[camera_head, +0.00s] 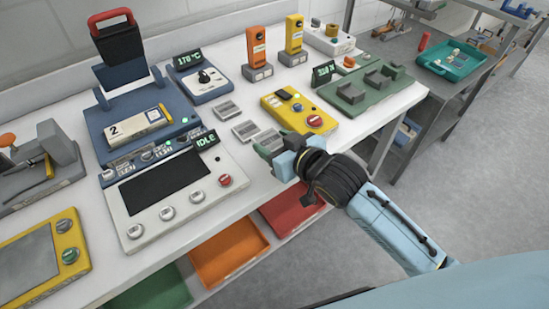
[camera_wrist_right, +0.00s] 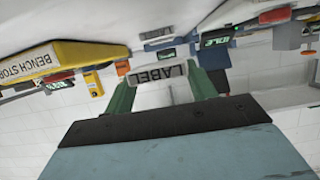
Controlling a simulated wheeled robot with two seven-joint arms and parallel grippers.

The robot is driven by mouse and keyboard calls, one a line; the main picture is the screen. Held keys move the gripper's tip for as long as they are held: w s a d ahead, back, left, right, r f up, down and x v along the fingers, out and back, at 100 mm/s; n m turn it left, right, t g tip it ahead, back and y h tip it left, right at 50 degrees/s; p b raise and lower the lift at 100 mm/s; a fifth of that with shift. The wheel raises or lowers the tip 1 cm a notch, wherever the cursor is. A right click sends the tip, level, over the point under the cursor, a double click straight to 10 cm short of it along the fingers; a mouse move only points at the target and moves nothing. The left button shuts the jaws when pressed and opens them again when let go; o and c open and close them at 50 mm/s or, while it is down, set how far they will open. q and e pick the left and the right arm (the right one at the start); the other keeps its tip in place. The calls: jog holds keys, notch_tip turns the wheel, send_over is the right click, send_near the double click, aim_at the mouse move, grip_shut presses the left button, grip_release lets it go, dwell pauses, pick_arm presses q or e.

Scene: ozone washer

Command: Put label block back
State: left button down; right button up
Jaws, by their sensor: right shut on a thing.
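My right gripper (camera_head: 265,147) reaches over the front right of the white bench from the right. In the right wrist view its green fingers (camera_wrist_right: 161,82) are shut on a light grey label block (camera_wrist_right: 160,74) marked "LABEL". The block sits between the fingertips, and its lettering faces the camera. Grey plates (camera_head: 228,109) (camera_head: 245,130) lie on the bench just beyond the gripper. In the head view the fingers are small and partly hidden by the wrist, so the block's exact height above the bench is hard to tell. My left gripper is not in view.
A yellow button box (camera_head: 298,108) stands just beyond the right gripper. A panel reading "IDLE" (camera_head: 165,190) lies to its left. A green fixture (camera_head: 365,92) is farther right. Orange (camera_head: 230,252) and red (camera_head: 290,210) trays sit below the bench.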

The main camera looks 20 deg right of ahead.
jog(key=shift+f+b, duration=0.5)
jog(key=shift+f, duration=1.75)
jog(key=shift+f, duration=0.15)
jog(key=o, duration=1.1)
jog(key=p+v, duration=0.1)
jog(key=v, duration=1.1)
